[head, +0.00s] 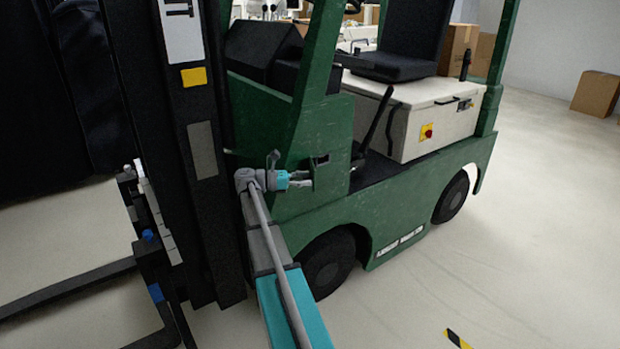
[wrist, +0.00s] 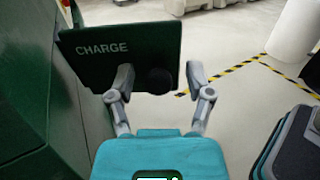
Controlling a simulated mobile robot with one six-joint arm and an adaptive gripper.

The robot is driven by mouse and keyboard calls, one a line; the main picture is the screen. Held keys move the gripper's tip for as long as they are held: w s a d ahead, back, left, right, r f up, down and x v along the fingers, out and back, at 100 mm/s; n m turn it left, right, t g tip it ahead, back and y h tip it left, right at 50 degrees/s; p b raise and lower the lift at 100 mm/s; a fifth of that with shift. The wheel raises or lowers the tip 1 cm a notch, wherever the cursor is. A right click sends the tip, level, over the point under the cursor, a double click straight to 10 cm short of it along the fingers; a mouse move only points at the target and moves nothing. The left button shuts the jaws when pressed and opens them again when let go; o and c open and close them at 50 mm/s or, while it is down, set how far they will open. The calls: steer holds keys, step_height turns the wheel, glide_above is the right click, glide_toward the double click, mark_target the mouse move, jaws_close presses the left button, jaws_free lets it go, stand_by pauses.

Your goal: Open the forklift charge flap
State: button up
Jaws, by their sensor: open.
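The charge flap (wrist: 95,66) is a dark green panel with white CHARGE lettering, left of centre in the wrist view. It appears to stand out from the forklift's green side, with floor visible beyond its right edge. A round black part (wrist: 159,80) shows near its lower right. My gripper (wrist: 160,75) is open, its left finger in front of the flap and its right finger just past the flap's right edge. I cannot tell whether either touches it. In the head view my gripper (head: 309,179) is beside the forklift (head: 310,205), just below a small dark rectangular part (head: 320,160).
The forklift's mast (head: 190,150) stands close to the left of my arm, with forks low at the left. The front wheel (head: 328,263) is below. Cardboard boxes (head: 596,93) stand at the back.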

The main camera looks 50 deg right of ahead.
steer(key=v, duration=1.2)
stand_by(0.6)
